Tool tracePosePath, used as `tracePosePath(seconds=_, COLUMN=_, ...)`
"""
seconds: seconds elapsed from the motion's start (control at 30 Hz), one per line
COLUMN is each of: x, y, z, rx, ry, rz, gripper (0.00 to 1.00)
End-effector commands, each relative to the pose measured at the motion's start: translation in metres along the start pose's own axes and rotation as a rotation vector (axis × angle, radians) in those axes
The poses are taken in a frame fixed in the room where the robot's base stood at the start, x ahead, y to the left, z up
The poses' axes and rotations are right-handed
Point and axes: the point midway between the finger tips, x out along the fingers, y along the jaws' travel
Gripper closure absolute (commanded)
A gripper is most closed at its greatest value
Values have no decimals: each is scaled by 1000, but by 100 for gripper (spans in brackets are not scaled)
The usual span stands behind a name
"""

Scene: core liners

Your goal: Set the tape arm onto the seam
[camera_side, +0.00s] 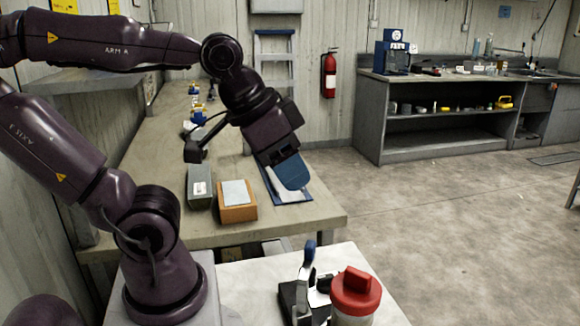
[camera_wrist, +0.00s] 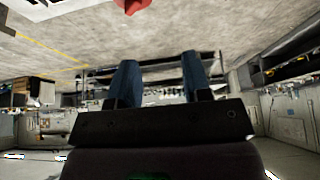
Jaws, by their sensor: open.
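A small device with a black base and an upright arm with a blue tip (camera_side: 308,255) stands on the white table at the front; this looks like the tape arm, raised. I cannot make out a seam in either view. My gripper (camera_side: 290,174) is in the air above the bench, away from the device and well behind it. In the wrist view its two blue fingers (camera_wrist: 161,78) are apart with nothing between them.
A jar with a red lid (camera_side: 357,290) stands right beside the device. The white table (camera_side: 245,285) has bare room to its left. On the bench are a grey box (camera_side: 200,188), an orange box (camera_side: 237,205) and a blue clipboard (camera_side: 272,185).

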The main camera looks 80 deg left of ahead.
Motion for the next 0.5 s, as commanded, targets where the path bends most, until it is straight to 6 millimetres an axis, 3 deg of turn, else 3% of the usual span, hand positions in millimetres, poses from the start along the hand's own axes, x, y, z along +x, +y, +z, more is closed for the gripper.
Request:
tracePosePath(seconds=0.27, x=26, y=-21, z=-4, rx=-104, ry=-140, rz=-29, gripper=55)
tracePosePath(seconds=0.5, x=70, y=-63, z=-19, rx=-489, ry=-452, rz=-29, gripper=55)
